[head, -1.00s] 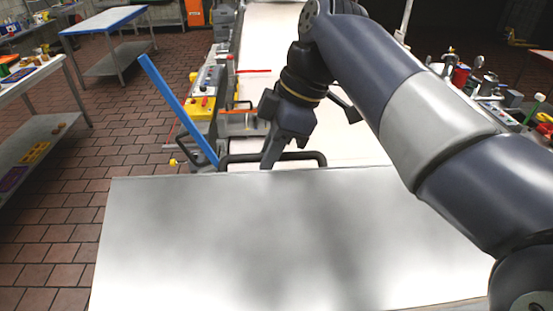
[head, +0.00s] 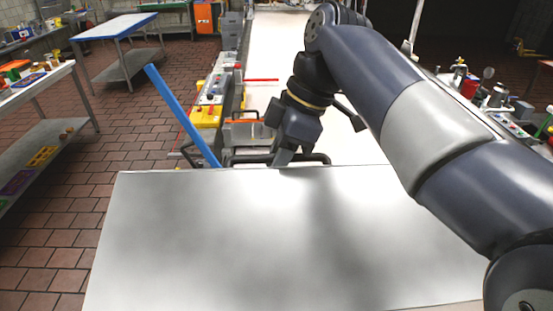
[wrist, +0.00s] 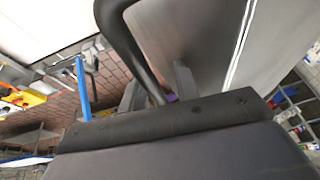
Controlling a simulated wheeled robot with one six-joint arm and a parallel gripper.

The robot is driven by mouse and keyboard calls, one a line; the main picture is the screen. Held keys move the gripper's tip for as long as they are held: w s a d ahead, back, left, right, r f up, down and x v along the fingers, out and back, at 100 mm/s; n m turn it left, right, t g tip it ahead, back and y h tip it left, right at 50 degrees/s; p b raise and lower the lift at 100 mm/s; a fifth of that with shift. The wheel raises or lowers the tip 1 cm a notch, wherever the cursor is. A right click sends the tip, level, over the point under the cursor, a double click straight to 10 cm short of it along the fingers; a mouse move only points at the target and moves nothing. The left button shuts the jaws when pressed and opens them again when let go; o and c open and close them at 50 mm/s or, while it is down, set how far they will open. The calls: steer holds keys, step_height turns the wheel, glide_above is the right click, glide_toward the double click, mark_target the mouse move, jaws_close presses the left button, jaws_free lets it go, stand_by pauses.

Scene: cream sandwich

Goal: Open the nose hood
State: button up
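The nose hood (head: 290,240) is a broad, flat, silver panel in front of me, lying level. A black bar handle (head: 240,158) runs along its far edge; in the wrist view the handle (wrist: 125,45) curves down from the top between the fingers. My gripper (head: 284,157) reaches down at the handle from above. In the wrist view my gripper (wrist: 158,90) has its two fingers apart, with the bar passing between them and a gap beside it. Whether the fingers touch the bar cannot be told. The hood's metal (wrist: 190,40) also shows there.
A white conveyor belt (head: 275,50) runs away behind the hood. A blue bar (head: 182,115) slants up at the hood's left, near a yellow control box (head: 207,115). Steel tables (head: 118,25) stand at the left. Tiled floor (head: 60,215) between is clear.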

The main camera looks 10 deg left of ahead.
steer(key=shift+s+r, duration=0.1)
steer(key=shift+r, duration=0.1)
steer(key=v, duration=0.6)
steer(key=shift+d+r, duration=0.1)
steer(key=shift+r, duration=0.2)
steer(key=shift+d+r, duration=0.2)
steer(key=shift+r, duration=0.1)
steer(key=shift+c, duration=0.3)
